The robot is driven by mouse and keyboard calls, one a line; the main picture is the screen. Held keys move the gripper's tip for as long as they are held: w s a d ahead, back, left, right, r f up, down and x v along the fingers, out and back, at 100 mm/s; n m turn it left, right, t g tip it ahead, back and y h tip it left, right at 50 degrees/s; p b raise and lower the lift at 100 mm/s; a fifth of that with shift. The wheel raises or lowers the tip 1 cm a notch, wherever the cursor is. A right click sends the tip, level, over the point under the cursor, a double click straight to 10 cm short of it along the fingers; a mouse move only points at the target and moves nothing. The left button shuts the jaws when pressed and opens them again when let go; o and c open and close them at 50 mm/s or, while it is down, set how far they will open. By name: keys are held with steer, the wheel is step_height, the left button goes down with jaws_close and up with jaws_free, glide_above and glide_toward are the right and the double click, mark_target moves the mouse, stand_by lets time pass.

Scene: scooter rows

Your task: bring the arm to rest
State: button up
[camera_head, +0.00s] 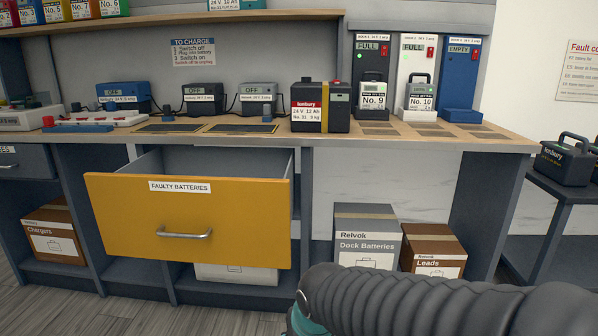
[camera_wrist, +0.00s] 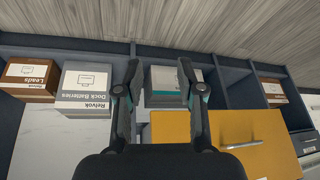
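My gripper (camera_wrist: 160,75) shows in the wrist view with its two dark fingers apart and nothing held between them. The wrist picture is upside down. A pale box on the lower shelf (camera_wrist: 165,88) appears behind the gap between the fingers. My arm, in a dark ribbed sleeve, crosses the bottom right of the head view; my gripper is not visible there. The yellow drawer labelled FAULTY BATTERIES (camera_head: 188,220) is pulled open below the bench. It also shows beside the right finger in the wrist view (camera_wrist: 270,130). The drawer's inside is mostly hidden.
The bench top (camera_head: 420,140) holds a red and black battery (camera_head: 320,108), chargers (camera_head: 203,98) and three docks, two marked FULL and one EMPTY (camera_head: 460,75). Boxes of Dock Batteries (camera_head: 365,240) and Leads (camera_head: 432,252) stand below. A side table (camera_head: 560,190) holds another battery (camera_head: 567,160).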

steer(key=s+d+r+m+t+h+p, duration=0.1)
steer(key=s+d+r+p, duration=0.4)
steer(key=s+d+r, duration=0.6)
steer(key=d+r+m, duration=0.1)
steer(key=d, duration=0.3)
steer(key=shift+d+r+m+h, duration=0.2)
steer(key=shift+r+m+h, duration=0.1)
steer(key=shift+r+h, duration=0.1)
steer(key=shift+a, duration=0.15)
stand_by(0.4)
